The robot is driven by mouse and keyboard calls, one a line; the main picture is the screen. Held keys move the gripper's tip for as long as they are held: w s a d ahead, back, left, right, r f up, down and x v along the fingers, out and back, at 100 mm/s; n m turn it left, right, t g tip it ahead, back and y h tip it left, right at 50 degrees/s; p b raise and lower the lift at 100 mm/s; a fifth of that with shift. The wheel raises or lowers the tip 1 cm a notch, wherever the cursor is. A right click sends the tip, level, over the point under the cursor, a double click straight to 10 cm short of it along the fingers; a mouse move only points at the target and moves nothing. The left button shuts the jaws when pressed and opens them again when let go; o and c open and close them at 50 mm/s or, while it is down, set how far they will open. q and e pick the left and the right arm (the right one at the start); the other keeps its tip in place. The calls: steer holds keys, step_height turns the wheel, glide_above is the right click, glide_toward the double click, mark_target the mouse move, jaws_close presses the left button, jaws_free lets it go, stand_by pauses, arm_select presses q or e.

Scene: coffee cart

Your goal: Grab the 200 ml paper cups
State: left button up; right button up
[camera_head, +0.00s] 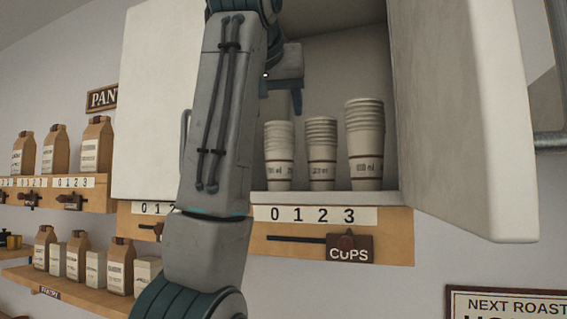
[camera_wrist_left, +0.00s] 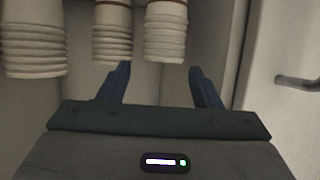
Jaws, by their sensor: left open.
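Three stacks of white paper cups stand in the open wall cabinet. The left stack (camera_head: 279,155) is the smallest, the middle stack (camera_head: 321,154) is a bit larger, and the right stack (camera_head: 364,145) is the tallest. Their volume labels are too blurred to read surely, so I cannot tell which is 200 ml. My left gripper (camera_head: 296,98) is open and empty, above the left and middle stacks. In the left wrist view, inverted, its fingers (camera_wrist_left: 160,88) point toward the smallest stack (camera_wrist_left: 165,35), apart from it. The middle stack (camera_wrist_left: 112,38) lies beyond one finger. My right gripper is not in view.
The cabinet's right door (camera_head: 462,110) swings outward, and its left door (camera_head: 155,100) stands partly behind my arm. A ledge with a CUPS sign (camera_head: 349,248) and numbers runs below. Shelves with paper bags (camera_head: 97,145) are at the left.

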mark_target(281, 132)
arm_select(q)
steer(key=shift+w+p, duration=0.45)
steer(key=shift+p, duration=0.55)
steer(key=p+x, duration=0.3)
steer(key=x, duration=0.4)
steer(key=shift+a+r+p, duration=0.15)
steer(key=shift+a+p, duration=0.05)
steer(key=shift+p, duration=0.1)
steer(key=shift+w, duration=0.4)
steer(key=shift+w+f, duration=0.25)
steer(key=shift+f, duration=0.1)
steer(key=shift+w+d+f, duration=0.1)
steer(key=c, duration=0.9)
steer(key=shift+c, duration=0.5)
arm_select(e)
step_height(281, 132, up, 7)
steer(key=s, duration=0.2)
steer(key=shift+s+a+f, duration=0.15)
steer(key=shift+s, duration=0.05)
